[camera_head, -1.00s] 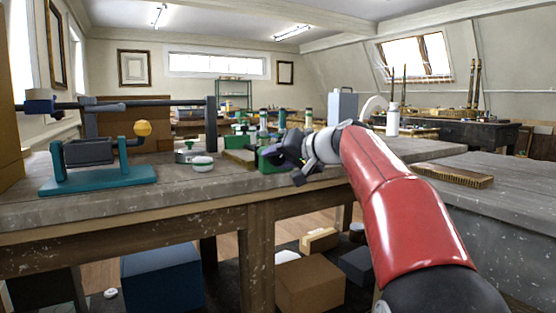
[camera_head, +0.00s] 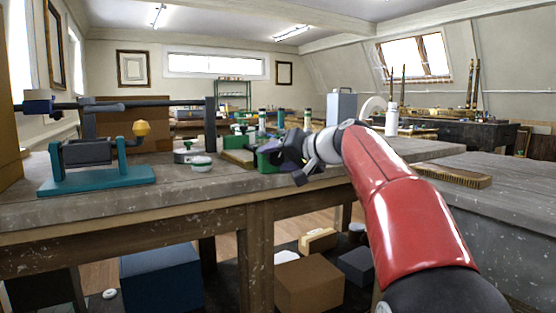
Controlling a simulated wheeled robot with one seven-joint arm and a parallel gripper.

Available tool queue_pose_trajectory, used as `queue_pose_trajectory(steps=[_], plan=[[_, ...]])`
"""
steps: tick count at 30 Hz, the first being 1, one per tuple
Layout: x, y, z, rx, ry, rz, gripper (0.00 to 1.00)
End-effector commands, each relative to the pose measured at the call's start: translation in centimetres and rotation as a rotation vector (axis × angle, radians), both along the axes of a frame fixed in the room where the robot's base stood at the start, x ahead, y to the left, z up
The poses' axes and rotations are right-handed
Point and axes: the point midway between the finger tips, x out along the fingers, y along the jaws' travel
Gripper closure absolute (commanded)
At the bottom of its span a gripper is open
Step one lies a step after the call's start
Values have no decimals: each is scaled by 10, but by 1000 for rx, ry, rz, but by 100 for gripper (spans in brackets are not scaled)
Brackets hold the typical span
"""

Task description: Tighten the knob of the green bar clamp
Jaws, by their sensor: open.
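A green, clamp-like object (camera_head: 268,166) sits on the bench, right behind my gripper (camera_head: 272,160). My gripper and wrist cover much of it, and I cannot make out its knob. My gripper is dark and open, pointing left. I cannot tell whether its fingers touch the green object.
A brush (camera_head: 452,176) lies on the right bench. A white bottle (camera_head: 392,120) stands behind my arm. Boxes (camera_head: 310,283) sit under the bench.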

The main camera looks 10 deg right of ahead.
Motion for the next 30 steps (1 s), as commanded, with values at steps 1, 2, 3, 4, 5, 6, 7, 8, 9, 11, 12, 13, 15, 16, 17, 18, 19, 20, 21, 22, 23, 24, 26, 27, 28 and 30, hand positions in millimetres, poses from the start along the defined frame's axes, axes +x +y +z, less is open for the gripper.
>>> queue_pose_trajectory(steps=[1,2,3,4,5,6,7,8,9,11,12,13,15,16,17,18,19,20,21,22,23,24,26,27,28,30], plan=[[-5,-4,2,0,-2,-3,41],[-9,-7,3,-1,-3,-4,41],[-15,-10,5,-1,-3,-4,41],[-19,-13,6,0,-2,-4,41],[-23,-16,8,-1,-2,-5,41],[-29,-20,10,0,-2,-5,41],[-34,-23,12,-2,-2,-4,41],[-37,-26,13,-1,-1,-5,41],[-42,-29,15,-1,-1,-5,41],[-49,-33,17,-1,-1,-4,41],[-52,-35,18,-1,-1,-4,41],[-54,-36,19,0,0,-3,41],[-57,-38,20,0,1,-2,41],[-58,-38,20,0,1,-2,41],[-59,-39,21,0,1,-2,41],[-59,-39,21,0,1,-2,41],[-59,-39,21,0,1,-2,41],[-59,-39,21,0,1,-2,41],[-59,-39,21,0,1,-2,41],[-59,-39,21,0,1,-2,41],[-59,-39,21,0,1,-2,41],[-59,-39,21,-1,0,-2,41],[-59,-37,22,-4,-1,0,41],[-61,-33,23,-13,-4,3,41],[-62,-30,25,-23,-9,6,41],[-68,-15,30,-61,-27,19,41]])
